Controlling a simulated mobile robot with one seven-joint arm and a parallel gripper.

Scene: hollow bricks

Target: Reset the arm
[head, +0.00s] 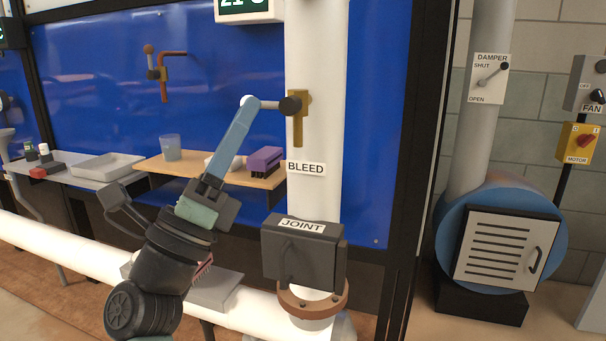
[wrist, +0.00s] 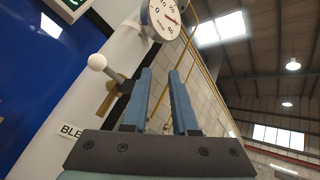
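My gripper (head: 243,110) is raised in front of the blue panel, with its long blue fingers pointing up towards the bleed lever. In the wrist view the two fingers (wrist: 160,72) stand apart with nothing between them. The bleed lever (head: 290,104) has a brass body on the white pipe, a dark arm and a pale ball end. In the wrist view its ball (wrist: 97,62) is left of the fingers, outside the gap. In the head view the fingertips overlap the ball; I cannot tell whether they touch it.
A wooden shelf (head: 262,183) with a cup (head: 170,147) and a purple block (head: 265,160) is behind my arm. The JOINT box (head: 300,252) and white pipe (head: 318,60) stand to the right. A round gauge (wrist: 165,17) is above the fingers in the wrist view.

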